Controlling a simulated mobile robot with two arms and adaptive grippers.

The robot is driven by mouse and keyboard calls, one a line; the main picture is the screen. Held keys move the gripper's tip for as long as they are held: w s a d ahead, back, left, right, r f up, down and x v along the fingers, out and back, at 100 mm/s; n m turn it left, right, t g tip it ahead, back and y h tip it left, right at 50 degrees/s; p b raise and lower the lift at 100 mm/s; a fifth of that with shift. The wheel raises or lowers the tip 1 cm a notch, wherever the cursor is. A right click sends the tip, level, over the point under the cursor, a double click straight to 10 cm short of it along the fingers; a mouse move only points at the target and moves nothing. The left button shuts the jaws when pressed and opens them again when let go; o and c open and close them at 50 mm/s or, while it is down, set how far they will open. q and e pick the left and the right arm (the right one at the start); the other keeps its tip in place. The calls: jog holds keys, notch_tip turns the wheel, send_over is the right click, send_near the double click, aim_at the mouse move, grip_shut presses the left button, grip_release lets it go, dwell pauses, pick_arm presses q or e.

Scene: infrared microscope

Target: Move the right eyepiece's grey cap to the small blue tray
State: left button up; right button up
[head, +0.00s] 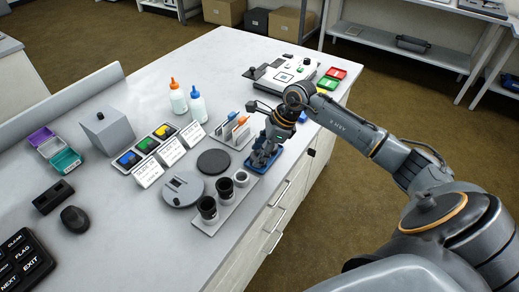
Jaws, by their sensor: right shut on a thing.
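My right gripper (264,155) points down over the small blue tray (250,169) near the table's front edge. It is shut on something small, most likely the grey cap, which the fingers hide. I cannot tell whether it touches the tray. Two black eyepiece-like cylinders (207,209) stand on a light grey plate (208,229) to the left of the tray. A small pale grey cylinder (241,178) stands at the plate's far end. My left gripper is not in view.
A rack of slides (236,130) stands just behind the gripper. Dark and grey discs (213,162) lie left of the tray. Dropper bottles (178,99), color trays with cards (148,173) and a white instrument (284,72) stand farther back. Drawers (277,217) lie below the front edge.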

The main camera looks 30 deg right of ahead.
jog(key=shift+f, duration=0.4)
dwell(0.3)
jog(key=o, duration=1.3)
jog(key=shift+p+v, duration=0.85)
jog(key=shift+v, duration=1.5)
jog(key=shift+p+v, duration=0.4)
jog(key=shift+v, duration=0.75)
